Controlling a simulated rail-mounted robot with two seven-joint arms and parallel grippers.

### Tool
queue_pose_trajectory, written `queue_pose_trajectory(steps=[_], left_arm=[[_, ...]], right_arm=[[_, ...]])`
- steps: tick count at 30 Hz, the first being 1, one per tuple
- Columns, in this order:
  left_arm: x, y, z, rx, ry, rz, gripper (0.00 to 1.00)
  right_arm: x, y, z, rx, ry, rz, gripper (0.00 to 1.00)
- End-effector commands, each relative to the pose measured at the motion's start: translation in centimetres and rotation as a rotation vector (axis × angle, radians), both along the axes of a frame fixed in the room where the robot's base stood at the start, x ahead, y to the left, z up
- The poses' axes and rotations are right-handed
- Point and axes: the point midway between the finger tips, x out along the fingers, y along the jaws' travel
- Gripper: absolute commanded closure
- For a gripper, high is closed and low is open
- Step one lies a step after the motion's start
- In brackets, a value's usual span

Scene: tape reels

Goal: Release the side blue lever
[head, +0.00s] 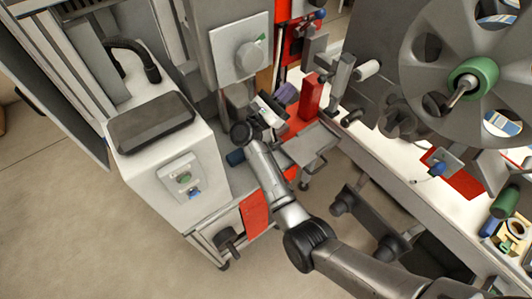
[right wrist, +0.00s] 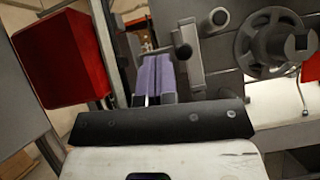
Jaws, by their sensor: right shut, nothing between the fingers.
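My right gripper (head: 287,92) reaches up to the middle machine from the lower right in the head view. Its purple fingers (right wrist: 155,76) are together and empty in the right wrist view. I cannot tell which is the side lever. No blue lever is clear in the right wrist view. My left gripper is not in view.
A red block (head: 311,96) stands just right of the fingers; grey posts (head: 340,78) rise beyond it. A large grey reel (head: 425,75) with a green hub is at the right. A white cabinet (head: 150,150) stands left. Open floor (head: 90,230) lies at lower left.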

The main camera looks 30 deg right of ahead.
Motion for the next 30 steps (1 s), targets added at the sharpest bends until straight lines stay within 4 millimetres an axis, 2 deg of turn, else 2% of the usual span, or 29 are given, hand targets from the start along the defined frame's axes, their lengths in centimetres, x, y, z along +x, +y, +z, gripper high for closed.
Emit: queue_pose_trajectory(steps=[5, 17, 30], left_arm=[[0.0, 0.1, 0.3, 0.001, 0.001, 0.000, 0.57], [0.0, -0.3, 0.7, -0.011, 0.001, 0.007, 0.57], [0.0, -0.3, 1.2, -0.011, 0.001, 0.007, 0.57]], right_arm=[[0.2, 0.1, -0.5, -0.126, 0.190, 0.061, 1.00], [0.1, 2.6, -2.7, -0.443, 0.604, 0.158, 1.00], [-2.1, 6.5, -7.4, -0.855, 1.044, 0.215, 1.00]])
